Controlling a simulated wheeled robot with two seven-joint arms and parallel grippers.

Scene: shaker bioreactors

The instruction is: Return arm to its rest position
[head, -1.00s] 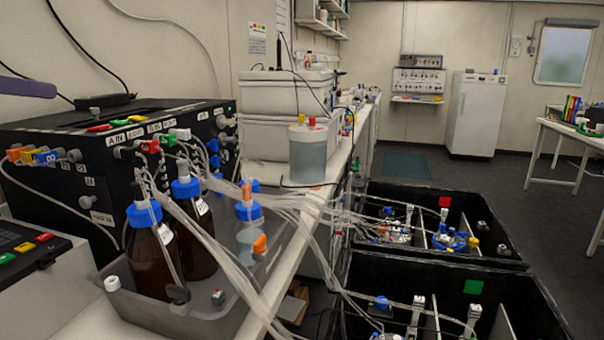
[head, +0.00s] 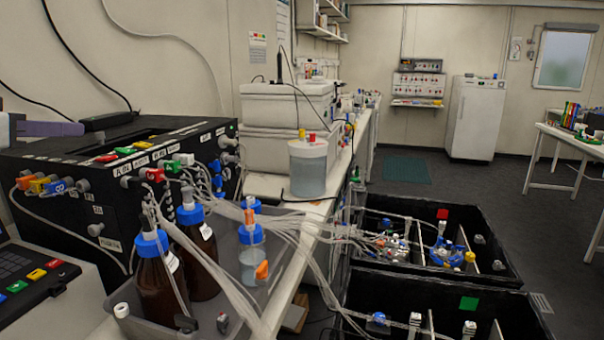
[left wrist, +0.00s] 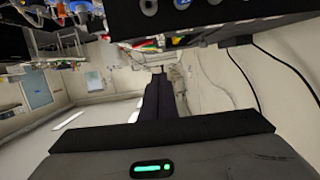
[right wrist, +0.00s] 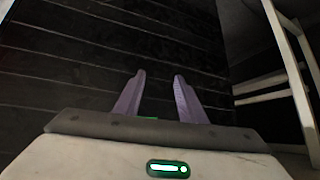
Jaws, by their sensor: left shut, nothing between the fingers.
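My left gripper (head: 80,129) comes in at the left edge of the head view, above the back left of the black pump box (head: 80,208). Its purple fingers are together and hold nothing. In the left wrist view its closed fingers (left wrist: 160,78) look dark, with the wall beyond. My right gripper (right wrist: 158,80) shows only in the right wrist view. Its two purple fingers are apart with nothing between them, over a dark, lined surface.
Brown bottles (head: 155,275) with blue caps stand in a grey tray (head: 262,318). Loose clear tubes (head: 300,228) run from the box to black open bins (head: 500,262) on the right. A control panel (head: 40,290) lies front left. A white frame (right wrist: 285,75) stands beside my right gripper.

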